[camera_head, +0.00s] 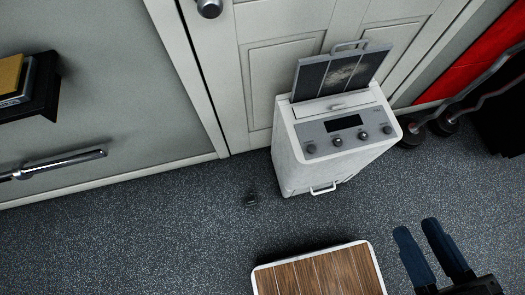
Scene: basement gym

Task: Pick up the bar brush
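I cannot make out a bar brush for certain. A small dark object (251,199) lies on the speckled floor left of the white appliance; it is too small to tell what it is. My gripper (416,229) shows at the lower right with its two dark blue fingers apart. It is open, and nothing shows between the fingers. In the picture it is right of the wood-topped surface and well right of and below the small dark object.
A white appliance (290,165) with knobs and a raised lid stands against a door (262,70). A wood-slatted top with a white rim (375,262) is at the bottom. A metal bar (65,162) and dark shelf (45,95) are left; dark weights (411,134) are right. Floor at lower left is clear.

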